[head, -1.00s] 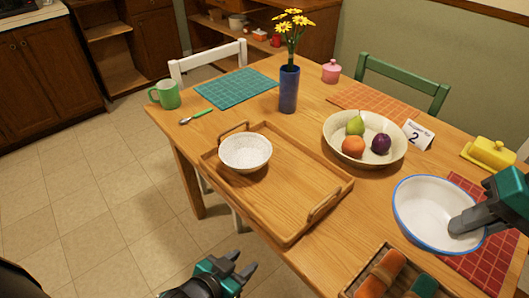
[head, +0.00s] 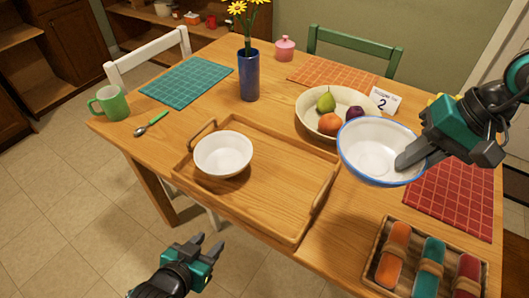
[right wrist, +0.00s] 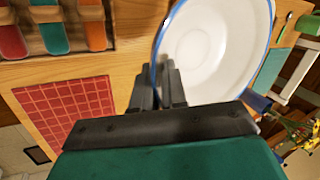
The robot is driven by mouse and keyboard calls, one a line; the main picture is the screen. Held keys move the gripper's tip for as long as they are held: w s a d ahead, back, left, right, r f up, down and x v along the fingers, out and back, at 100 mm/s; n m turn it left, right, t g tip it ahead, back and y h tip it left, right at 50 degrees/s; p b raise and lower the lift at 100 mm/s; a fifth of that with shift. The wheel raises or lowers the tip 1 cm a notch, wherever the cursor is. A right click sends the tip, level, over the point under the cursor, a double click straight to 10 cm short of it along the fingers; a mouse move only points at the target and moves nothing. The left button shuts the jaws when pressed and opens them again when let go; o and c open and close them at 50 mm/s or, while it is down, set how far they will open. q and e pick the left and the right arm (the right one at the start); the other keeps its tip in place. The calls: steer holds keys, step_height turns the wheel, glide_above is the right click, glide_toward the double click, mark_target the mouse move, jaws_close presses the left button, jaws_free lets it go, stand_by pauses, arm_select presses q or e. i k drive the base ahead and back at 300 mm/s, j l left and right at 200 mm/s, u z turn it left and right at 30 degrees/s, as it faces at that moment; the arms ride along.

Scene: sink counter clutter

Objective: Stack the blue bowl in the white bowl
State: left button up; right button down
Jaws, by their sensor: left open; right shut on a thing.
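The blue bowl, white inside with a blue rim (head: 375,150), is held in the air by my right gripper (head: 408,162), which is shut on its right edge. It hangs above the table, right of the tray and in front of the fruit bowl. In the right wrist view the bowl (right wrist: 215,50) shows with its rim between the fingers. The white bowl (head: 223,154) stands upright and empty on the left part of the wooden tray (head: 262,212). My left gripper (head: 208,248) is open and empty, low in front of the table edge.
A basket of rolled cloths (head: 372,268) is at front right. A green mug (head: 110,104) and spoon (head: 150,124) are at left. The tray's right part is bare.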

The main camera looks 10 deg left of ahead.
mark_target(225, 162)
steer(key=i+j+z, duration=0.1)
steer(key=j, duration=0.5)
steer(key=i+j, duration=0.1)
steer(key=j, duration=0.5)
steer(key=i+j+z, duration=0.15)
steer(key=j, duration=0.45)
steer(key=k, duration=0.05)
